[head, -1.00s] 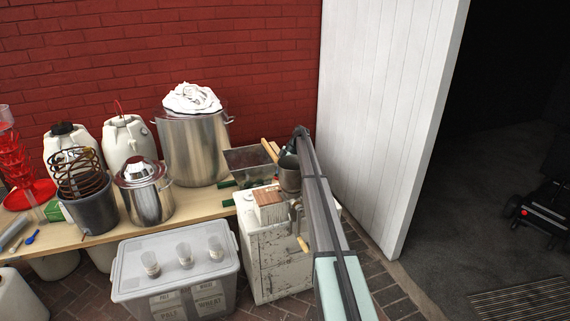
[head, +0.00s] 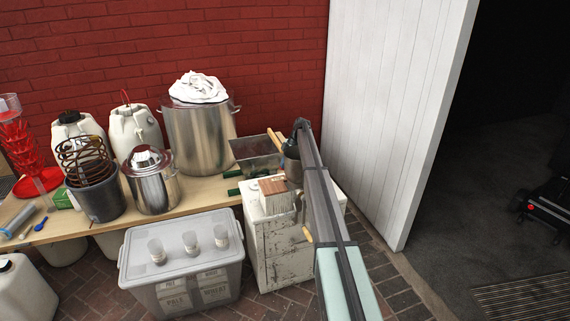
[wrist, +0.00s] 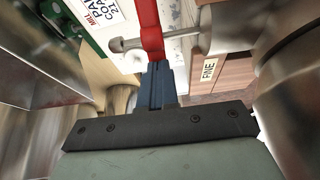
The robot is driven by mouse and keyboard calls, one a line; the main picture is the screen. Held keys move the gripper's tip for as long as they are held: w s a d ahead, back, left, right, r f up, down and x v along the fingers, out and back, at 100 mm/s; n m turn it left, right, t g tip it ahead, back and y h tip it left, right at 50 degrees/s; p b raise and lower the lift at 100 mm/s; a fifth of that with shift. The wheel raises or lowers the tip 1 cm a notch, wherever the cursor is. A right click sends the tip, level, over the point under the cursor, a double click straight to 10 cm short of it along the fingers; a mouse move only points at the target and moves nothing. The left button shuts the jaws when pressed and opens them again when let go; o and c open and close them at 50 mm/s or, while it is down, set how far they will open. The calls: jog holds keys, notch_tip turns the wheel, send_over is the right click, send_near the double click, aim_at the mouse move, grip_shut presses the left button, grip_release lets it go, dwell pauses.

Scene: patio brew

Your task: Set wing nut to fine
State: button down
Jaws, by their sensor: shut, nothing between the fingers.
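In the wrist view my gripper (wrist: 155,85) is shut, its dark blue fingers together and empty. A red bar (wrist: 151,30) lies right at the fingertips; I cannot tell if they touch. A metal rod with a rounded end (wrist: 128,44) runs beside the bar into a pale metal cylinder (wrist: 190,30). The red bar may be the wing nut, but its full shape is hidden. A "FINE" label (wrist: 209,69) sits on a brown wooden face to the right. In the head view my arm hides the gripper and part of the mill's metal hopper (head: 291,169).
The mill's wooden block (head: 272,185) stands on a worn white cabinet (head: 275,250). A metal tray (head: 252,152) and large steel pot (head: 198,140) stand left of it. A lidded grey bin (head: 185,290) stands in front.

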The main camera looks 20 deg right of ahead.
jog(key=shift+a+h, duration=0.25)
jog(key=shift+h, duration=0.35)
jog(key=shift+f+h, duration=0.1)
jog(key=shift+h, duration=0.4)
jog(key=shift+a, duration=0.1)
jog(key=shift+a+f, duration=0.15)
jog(key=shift+a, duration=0.05)
jog(key=shift+a+f+h, duration=0.1)
jog(key=shift+a+h, duration=0.25)
jog(key=shift+h, duration=0.05)
jog(key=shift+a+f+h, duration=0.2)
jog(key=shift+f+h, duration=0.15)
jog(key=shift+h, duration=0.55)
jog(key=shift+a+f+h, duration=0.25)
jog(key=shift+f+h, duration=0.05)
jog(key=shift+h, duration=0.6)
jog(key=shift+a+f+h, duration=0.2)
jog(key=shift+f+h, duration=0.15)
jog(key=shift+h, duration=0.55)
jog(key=shift+d, duration=0.1)
jog(key=shift+d+r, duration=0.25)
jog(key=shift+d, duration=0.45)
